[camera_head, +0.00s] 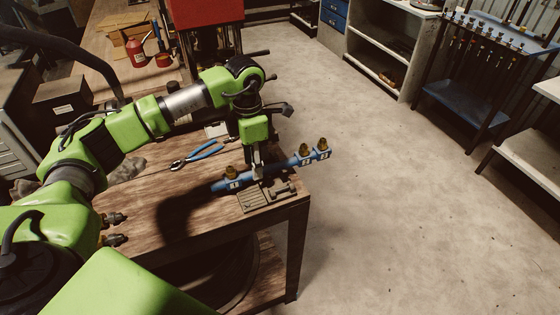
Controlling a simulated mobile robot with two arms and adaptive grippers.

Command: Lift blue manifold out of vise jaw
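The blue manifold (287,164) is a long blue bar with brass fittings on top, near the right corner of the wooden bench. It sits at the vise (262,197), with its right end sticking out past the bench edge. My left gripper (257,172) points down over the middle of the manifold, at the vise. Its fingers are small and partly hidden, so I cannot tell whether they are closed on the bar. I cannot tell whether the manifold still touches the vise jaw. My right gripper does not show.
Blue-handled pliers (198,155) lie on the bench (165,205) left of the manifold. A red machine (203,12) stands at the back, with a red bottle (135,52) beside it. Open concrete floor (390,190) lies to the right; shelves and a rack stand beyond.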

